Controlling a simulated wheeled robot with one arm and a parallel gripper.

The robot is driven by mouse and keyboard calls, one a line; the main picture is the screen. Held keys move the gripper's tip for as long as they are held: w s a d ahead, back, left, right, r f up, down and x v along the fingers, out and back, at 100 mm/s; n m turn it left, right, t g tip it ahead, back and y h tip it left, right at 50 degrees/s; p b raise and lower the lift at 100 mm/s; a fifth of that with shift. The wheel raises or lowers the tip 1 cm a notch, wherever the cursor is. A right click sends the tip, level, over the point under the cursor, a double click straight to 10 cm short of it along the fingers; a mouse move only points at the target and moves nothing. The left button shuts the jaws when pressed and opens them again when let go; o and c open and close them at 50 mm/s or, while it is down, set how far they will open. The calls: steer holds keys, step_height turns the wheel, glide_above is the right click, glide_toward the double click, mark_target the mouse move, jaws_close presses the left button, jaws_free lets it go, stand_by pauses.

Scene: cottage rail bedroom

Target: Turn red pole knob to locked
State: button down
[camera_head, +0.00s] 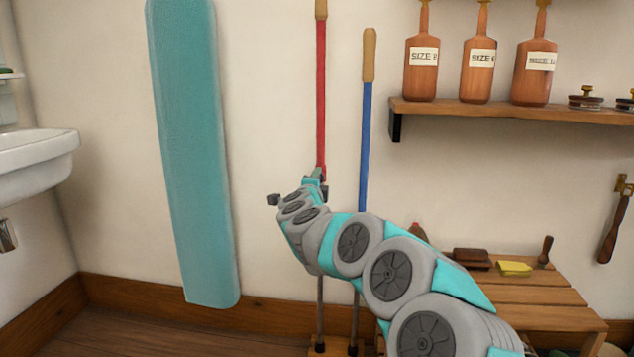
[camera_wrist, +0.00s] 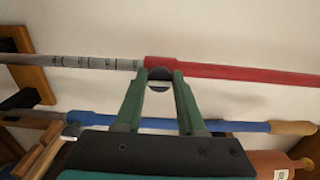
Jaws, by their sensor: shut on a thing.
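The red pole (camera_head: 321,95) stands upright against the wall, with a tan tip at its top and a grey lower shaft. In the wrist view the red pole (camera_wrist: 235,73) lies across the picture, and its grey shaft (camera_wrist: 95,62) carries dark marks. The red pole's knob (camera_wrist: 159,83) is round and dark with a pale band, where red meets grey. My gripper (camera_wrist: 159,75) has its two green fingers on either side of the knob, shut on it. In the head view my gripper (camera_head: 316,176) is at the pole, and my wrist hides the knob.
A blue pole (camera_head: 366,130) stands close to the right. A tall teal board (camera_head: 190,150) leans at the left near a white sink (camera_head: 35,160). A shelf (camera_head: 480,110) with bottles and a wooden bench (camera_head: 535,296) are at the right.

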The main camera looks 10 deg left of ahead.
steer(key=c, duration=0.5)
jaws_free()
steer(key=shift+s, duration=0.1)
steer(key=shift+s+a, duration=0.15)
steer(key=shift+s, duration=3.7)
